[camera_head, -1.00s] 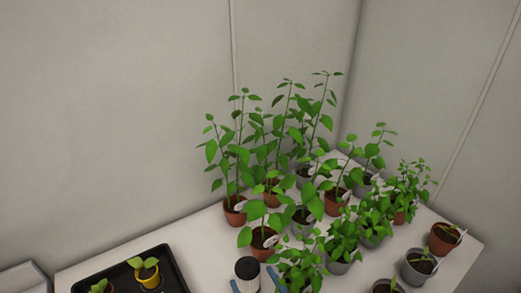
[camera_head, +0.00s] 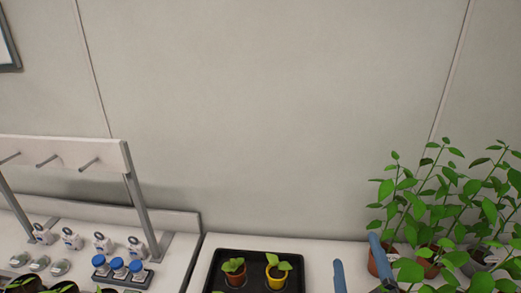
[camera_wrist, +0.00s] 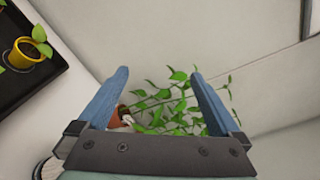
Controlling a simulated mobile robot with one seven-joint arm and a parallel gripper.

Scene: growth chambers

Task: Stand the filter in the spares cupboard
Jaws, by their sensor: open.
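My gripper (camera_head: 356,249) is open, its two blue fingers rising from the bottom edge of the head view between the black tray and the plants. The wrist view shows the fingers (camera_wrist: 160,74) spread apart with nothing held between them; a leafy plant is beyond the gap. A pale round thing with a dark top (camera_wrist: 46,169) is partly cut off at the lower left of the wrist view, beside the gripper; I cannot tell whether it is the filter. I cannot make out the spares cupboard in either view.
A black tray (camera_head: 213,271) with two small potted seedlings is left of my gripper. Tall potted plants (camera_head: 440,205) crowd the right. Further left are a peg rack (camera_head: 65,152), several white tags and blue-capped bottles (camera_head: 118,266).

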